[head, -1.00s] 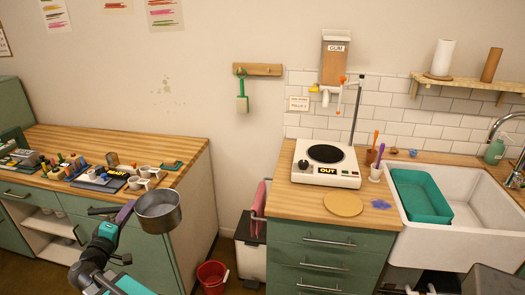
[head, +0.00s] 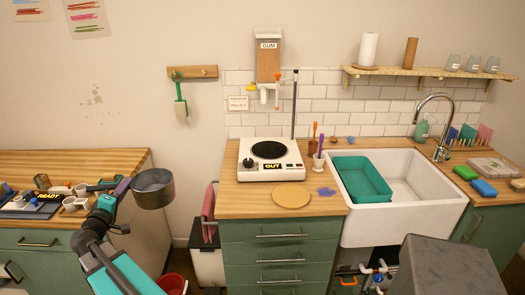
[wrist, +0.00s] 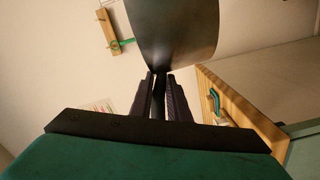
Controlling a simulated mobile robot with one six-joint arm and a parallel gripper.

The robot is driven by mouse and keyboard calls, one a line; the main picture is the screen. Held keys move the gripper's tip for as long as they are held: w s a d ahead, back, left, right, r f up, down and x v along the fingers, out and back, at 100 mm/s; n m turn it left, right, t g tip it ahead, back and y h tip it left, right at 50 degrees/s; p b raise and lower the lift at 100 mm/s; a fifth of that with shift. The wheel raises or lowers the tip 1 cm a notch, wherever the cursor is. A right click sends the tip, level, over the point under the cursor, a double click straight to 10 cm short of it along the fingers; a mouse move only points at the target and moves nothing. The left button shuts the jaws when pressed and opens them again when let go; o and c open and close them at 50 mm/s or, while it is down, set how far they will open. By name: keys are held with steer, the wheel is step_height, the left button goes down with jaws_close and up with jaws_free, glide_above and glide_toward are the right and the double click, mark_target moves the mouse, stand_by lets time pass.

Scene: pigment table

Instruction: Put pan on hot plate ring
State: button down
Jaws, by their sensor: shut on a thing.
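The grey metal pan (head: 153,189) is held up in the air in front of the gap between the left counter and the middle cabinet. My gripper (head: 122,187) is shut on its handle. In the wrist view the jaws (wrist: 159,95) close around the dark handle, and the pan's side (wrist: 172,35) fills the top. The white hot plate (head: 270,170) stands on the middle counter, to the right of the pan, with a bare round black ring (head: 269,150) on top. Its front label reads OUT.
A round cork mat (head: 291,196) lies in front of the hot plate. A thin upright rod (head: 294,105) stands behind it. Cups with tools (head: 318,162) stand at its right. The sink (head: 405,175) holds a teal tub (head: 362,180). A READY board (head: 42,199) lies on the left counter.

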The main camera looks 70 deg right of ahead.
steer(key=s+d+r+m+g+h+b, duration=0.1)
steer(key=s+d+r+g, duration=0.15)
steer(key=s+d, duration=0.95)
steer(key=s+d+r+m+g, duration=0.3)
steer(key=s+d, duration=0.5)
steer(key=d, duration=0.8)
steer(key=s+d+r+g, duration=0.1)
steer(key=s+d, duration=0.2)
steer(key=s, duration=0.4)
steer(key=s+d+r+m+g, duration=0.1)
steer(key=s+d, duration=0.3)
steer(key=s, duration=0.3)
steer(key=shift+r+b, duration=0.2)
steer(key=shift+b, duration=0.15)
steer(key=w+d+p, duration=0.2)
steer(key=w+d, duration=0.1)
steer(key=d, duration=0.4)
steer(key=w+d+f+p, duration=0.1)
steer(key=w+d+p, duration=0.2)
steer(key=d, duration=0.4)
steer(key=shift+w+d+f, duration=0.25)
steer(key=shift+w+d, duration=0.05)
steer(key=shift+w, duration=0.1)
steer(key=shift+f, duration=0.1)
